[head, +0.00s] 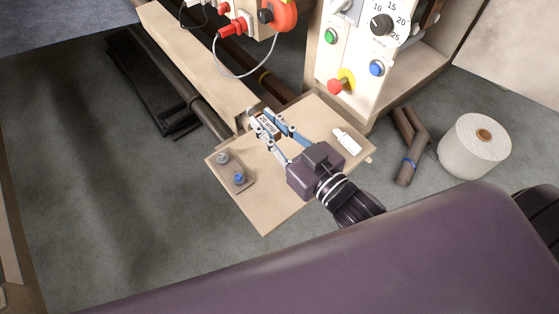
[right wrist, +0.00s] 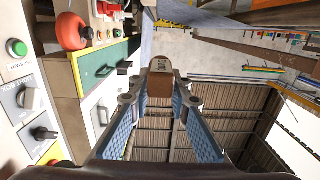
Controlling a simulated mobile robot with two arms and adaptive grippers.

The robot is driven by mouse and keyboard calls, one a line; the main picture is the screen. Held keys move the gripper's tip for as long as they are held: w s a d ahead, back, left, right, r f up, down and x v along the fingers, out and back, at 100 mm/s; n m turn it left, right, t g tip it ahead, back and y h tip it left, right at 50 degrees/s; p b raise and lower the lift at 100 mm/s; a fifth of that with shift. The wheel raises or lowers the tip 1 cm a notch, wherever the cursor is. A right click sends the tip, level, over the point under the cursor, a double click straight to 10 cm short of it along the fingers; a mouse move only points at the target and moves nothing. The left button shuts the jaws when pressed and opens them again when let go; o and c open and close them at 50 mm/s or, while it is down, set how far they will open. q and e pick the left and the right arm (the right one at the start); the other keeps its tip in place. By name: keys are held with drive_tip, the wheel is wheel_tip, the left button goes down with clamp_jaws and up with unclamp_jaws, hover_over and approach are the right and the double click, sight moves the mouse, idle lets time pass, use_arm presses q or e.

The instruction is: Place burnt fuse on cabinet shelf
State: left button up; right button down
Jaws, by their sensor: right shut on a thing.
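My right gripper (head: 268,126) is shut on the burnt fuse (head: 266,122), a small brown body with metal ends and a printed label, held between the blue finger pads. In the right wrist view the fuse (right wrist: 160,82) sits between the two fingertips, its end pointing away from the camera. The gripper and fuse are over the beige board (head: 264,215) that juts out from the foot of the control cabinet (head: 345,55); this seems to be the shelf. I cannot tell the height of the fuse above it. My left gripper is not in view.
On the board lie a white cylindrical piece (head: 347,140) at the right and a small plate with grey and blue knobs (head: 238,178) at the left. A red emergency button (head: 335,86) sticks out above. A white spool (head: 474,146) and brown tubes (head: 408,145) are on the floor.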

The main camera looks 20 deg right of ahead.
wheel_tip(320, 180, down, 7)
drive_tip(key=b, duration=0.1)
hover_over(271, 175)
wheel_tip(271, 175, down, 8)
drive_tip(key=shift+w+r, duration=0.1)
drive_tip(key=shift+r, duration=0.05)
drive_tip(key=shift+f+b, duration=0.5)
drive_tip(key=shift+f, duration=1.5)
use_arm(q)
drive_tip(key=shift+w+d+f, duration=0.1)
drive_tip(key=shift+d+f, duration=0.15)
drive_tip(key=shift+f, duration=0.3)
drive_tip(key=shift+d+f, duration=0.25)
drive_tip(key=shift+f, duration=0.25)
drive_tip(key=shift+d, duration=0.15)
use_arm(e)
drive_tip(key=c, duration=1.8)
unclamp_jaws()
drive_tip(key=shift+f, duration=0.1)
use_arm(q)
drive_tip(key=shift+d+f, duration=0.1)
